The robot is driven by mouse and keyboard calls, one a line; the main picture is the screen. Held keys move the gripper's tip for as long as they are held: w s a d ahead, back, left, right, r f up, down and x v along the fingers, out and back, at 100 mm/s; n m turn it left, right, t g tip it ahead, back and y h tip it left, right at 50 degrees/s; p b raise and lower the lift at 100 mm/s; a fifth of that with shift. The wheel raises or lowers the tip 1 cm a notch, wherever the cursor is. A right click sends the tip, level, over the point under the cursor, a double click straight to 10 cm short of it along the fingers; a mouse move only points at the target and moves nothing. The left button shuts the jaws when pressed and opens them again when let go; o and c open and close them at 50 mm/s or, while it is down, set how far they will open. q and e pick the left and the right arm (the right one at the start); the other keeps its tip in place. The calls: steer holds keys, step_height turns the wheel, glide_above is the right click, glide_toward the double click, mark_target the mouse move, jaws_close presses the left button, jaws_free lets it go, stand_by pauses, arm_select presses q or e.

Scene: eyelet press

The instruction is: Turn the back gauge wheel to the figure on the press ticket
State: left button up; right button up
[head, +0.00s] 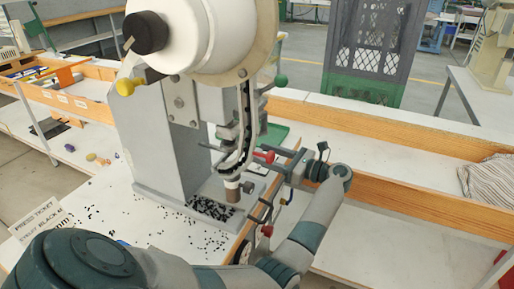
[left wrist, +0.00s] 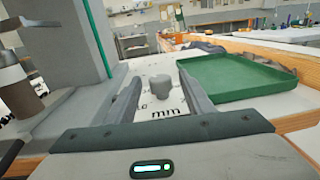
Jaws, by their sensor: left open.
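The back gauge wheel (left wrist: 160,88) is a small grey knob on a white plate marked "mm" in the left wrist view. My left gripper (left wrist: 159,82) is open, with one finger on each side of the wheel. Contact with the wheel cannot be made out. In the head view my left gripper (head: 283,160) is at the right of the press (head: 165,140), and the wheel is not clearly visible there. The press ticket (head: 38,218) stands at the lower left of the bench, partly hidden by my arm; its figure cannot be read. My right gripper is not in view.
A green tray (left wrist: 245,78) lies right of the wheel, close to the right finger. The press column (left wrist: 60,45) rises at the left. Black bits (head: 165,228) are scattered around the press base. A striped cloth (head: 490,180) lies at the far right.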

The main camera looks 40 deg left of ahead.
arm_select(q)
steer(key=shift+x, duration=1.45)
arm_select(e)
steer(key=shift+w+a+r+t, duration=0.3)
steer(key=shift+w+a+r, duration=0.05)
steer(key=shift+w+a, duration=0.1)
arm_select(q)
steer(key=c, duration=1)
steer(key=shift+f, duration=0.15)
steer(key=shift+c, duration=0.2)
steer(key=t+b, duration=0.1)
steer(key=b, duration=0.1)
steer(key=shift+f+m+b, duration=0.1)
steer(key=shift+m+b, duration=0.3)
steer(key=shift+t+b, duration=0.3)
steer(key=shift+t, duration=0.1)
steer(key=shift+m+t, duration=0.3)
steer(key=shift+m, duration=0.1)
steer(key=shift+r, duration=0.25)
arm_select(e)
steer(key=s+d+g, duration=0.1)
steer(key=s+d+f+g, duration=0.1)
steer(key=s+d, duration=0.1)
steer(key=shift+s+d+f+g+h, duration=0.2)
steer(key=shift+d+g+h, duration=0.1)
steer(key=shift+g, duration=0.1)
